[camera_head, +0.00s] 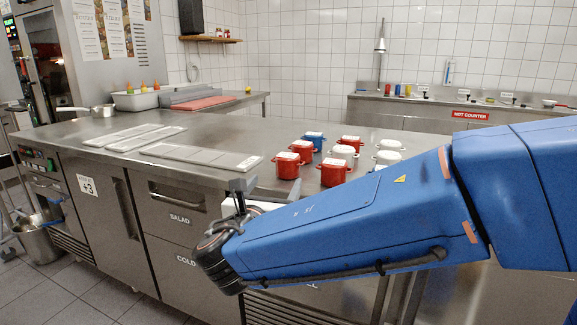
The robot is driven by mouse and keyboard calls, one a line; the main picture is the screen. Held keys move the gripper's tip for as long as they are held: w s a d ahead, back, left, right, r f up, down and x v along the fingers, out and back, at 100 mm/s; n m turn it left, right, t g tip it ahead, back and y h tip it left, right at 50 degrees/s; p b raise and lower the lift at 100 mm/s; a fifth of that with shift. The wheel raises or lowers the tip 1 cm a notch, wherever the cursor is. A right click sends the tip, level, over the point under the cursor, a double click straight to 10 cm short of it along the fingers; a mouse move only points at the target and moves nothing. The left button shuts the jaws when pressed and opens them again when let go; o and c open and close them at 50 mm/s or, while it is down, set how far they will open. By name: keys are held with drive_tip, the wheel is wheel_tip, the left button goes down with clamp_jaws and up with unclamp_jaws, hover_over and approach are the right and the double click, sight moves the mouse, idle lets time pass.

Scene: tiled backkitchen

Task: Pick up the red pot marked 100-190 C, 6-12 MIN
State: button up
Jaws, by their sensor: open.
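Several small lidded pots stand in a group on the steel counter (225,135). Red pots show at the front left (287,168), behind it (301,152), at the front right (333,175) and at the back (351,141). Each has a pale label on its top, too small to read, so I cannot tell which is marked 100-190 C, 6-12 MIN. My gripper (239,187) is at the counter's front edge, left of and nearer than the pots. It is open, apart from all pots, and partly hidden by my wrist.
A blue pot (314,141) and white pots (343,153), (388,157), (389,145) stand among or beside the red ones. Flat pale trays (195,156) lie to the left. My blue arm crosses the front right and hides part of the counter. The counter's middle back is clear.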

sight(287, 162)
drive_tip(key=w+d, duration=0.1)
drive_tip(key=w, duration=0.8)
drive_tip(key=w+d, duration=0.1)
drive_tip(key=w, duration=0.4)
drive_tip(key=shift+w+d, duration=0.3)
drive_tip(key=shift+r, duration=0.1)
drive_tip(key=c, duration=1.4)
